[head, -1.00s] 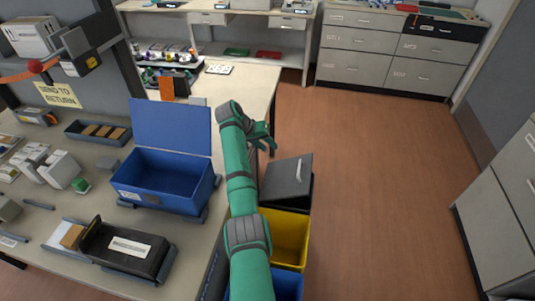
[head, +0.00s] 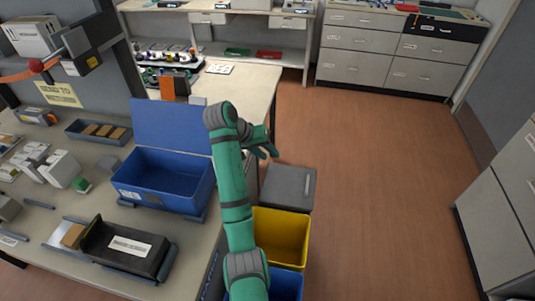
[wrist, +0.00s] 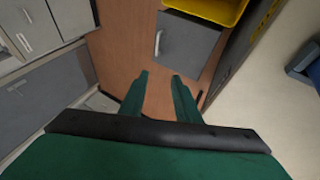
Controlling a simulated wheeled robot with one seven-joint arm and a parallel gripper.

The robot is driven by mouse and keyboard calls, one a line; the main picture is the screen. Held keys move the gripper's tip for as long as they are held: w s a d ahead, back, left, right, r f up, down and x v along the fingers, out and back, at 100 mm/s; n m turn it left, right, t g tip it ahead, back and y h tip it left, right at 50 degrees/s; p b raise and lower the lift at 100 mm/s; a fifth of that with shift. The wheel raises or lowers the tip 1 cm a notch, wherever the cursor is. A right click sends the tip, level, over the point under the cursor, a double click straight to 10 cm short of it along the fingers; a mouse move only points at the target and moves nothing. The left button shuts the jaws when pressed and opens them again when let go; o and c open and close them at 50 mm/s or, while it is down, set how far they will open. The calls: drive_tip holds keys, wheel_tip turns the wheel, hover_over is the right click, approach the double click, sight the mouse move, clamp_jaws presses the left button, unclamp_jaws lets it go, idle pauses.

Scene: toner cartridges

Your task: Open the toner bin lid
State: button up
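The grey lid (head: 289,186) with a pale bar handle (head: 307,183) lies flat on the bin behind the yellow one, beside the bench. It looks shut. In the wrist view the lid (wrist: 190,48) shows at upper middle, its handle (wrist: 158,43) near its left edge. No label on this bin can be read. My gripper (head: 268,150) is above and just beyond the lid's far side in the head view. In the wrist view its two fingers (wrist: 158,92) are apart with nothing between them, over the floor and clear of the handle.
A yellow open bin (head: 281,238) and a blue bin (head: 286,284) stand nearer in the same row. The bench (head: 190,240) at left carries an open blue box (head: 164,180) and a black tray (head: 125,247). The floor (head: 390,190) at right is clear.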

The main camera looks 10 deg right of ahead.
drive_tip(key=shift+s+r, duration=0.1)
drive_tip(key=shift+s, duration=0.3)
drive_tip(key=shift+d, duration=0.1)
